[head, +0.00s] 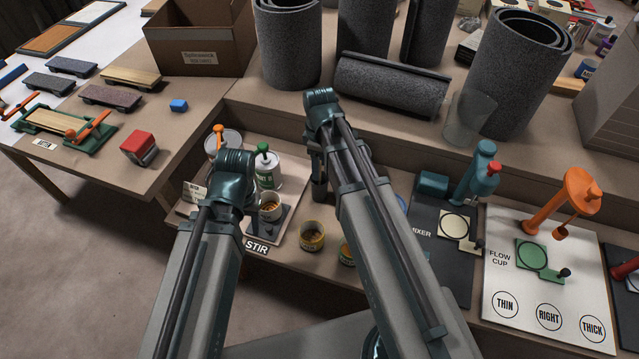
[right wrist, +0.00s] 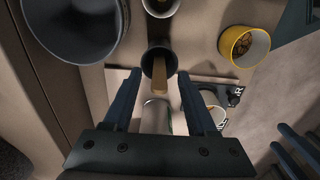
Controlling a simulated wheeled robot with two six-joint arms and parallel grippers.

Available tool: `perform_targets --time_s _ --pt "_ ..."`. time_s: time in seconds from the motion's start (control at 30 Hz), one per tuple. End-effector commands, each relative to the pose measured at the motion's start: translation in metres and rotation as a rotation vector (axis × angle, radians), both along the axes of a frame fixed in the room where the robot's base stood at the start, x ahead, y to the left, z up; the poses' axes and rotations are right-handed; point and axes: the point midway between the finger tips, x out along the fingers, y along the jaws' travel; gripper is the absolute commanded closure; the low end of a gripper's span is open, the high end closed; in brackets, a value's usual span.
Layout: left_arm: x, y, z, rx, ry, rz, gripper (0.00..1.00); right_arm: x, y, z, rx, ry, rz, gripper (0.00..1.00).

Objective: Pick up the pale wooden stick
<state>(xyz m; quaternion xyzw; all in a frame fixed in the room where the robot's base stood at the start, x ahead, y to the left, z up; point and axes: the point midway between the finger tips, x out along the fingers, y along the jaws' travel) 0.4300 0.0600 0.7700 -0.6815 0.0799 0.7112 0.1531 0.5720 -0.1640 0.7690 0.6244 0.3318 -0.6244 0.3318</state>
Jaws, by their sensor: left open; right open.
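The pale wooden stick (right wrist: 158,75) stands in a small dark cup (right wrist: 148,62) in the right wrist view, its free end pointing towards the camera. My right gripper (right wrist: 160,88) is open, with one finger on each side of the stick. The fingers look apart from it, and nothing is held. In the head view my right arm hides the stick. My left gripper (right wrist: 277,137) seems to be the pair of dark, spread fingers at the lower right of the right wrist view. It looks empty; its own arm hides it in the head view.
A yellow-rimmed cup (right wrist: 262,48) and a large dark container (right wrist: 75,28) flank the dark cup. In the head view, a white can (head: 268,172) and a STIR mat (head: 287,213) lie between my arms. The mixer mat (head: 430,262) is at right.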

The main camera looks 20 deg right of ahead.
Motion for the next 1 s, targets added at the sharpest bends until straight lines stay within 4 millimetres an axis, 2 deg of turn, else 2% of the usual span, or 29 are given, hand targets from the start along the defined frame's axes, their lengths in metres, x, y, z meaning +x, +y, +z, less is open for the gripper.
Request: perform_targets --time_s 0.03,0.2,0.5,0.8,1.0 --pt "0.0 0.0 -0.014 0.0 0.0 0.0 0.5 0.002 0.001 -0.014 0.0 0.0 0.0 0.43" --pt "0.0 0.0 -0.03 0.0 0.0 0.0 0.5 0.001 0.001 -0.03 0.0 0.0 0.0 0.43" --pt "0.0 0.0 -0.03 0.0 0.0 0.0 0.5 0.001 0.0 -0.03 0.0 0.0 0.0 0.44" --pt "0.0 0.0 -0.03 0.0 0.0 0.0 0.5 0.001 0.0 -0.029 0.0 0.0 0.0 0.98" --pt "0.0 0.0 -0.03 0.0 0.0 0.0 0.5 0.001 0.0 -0.03 0.0 0.0 0.0 1.0"
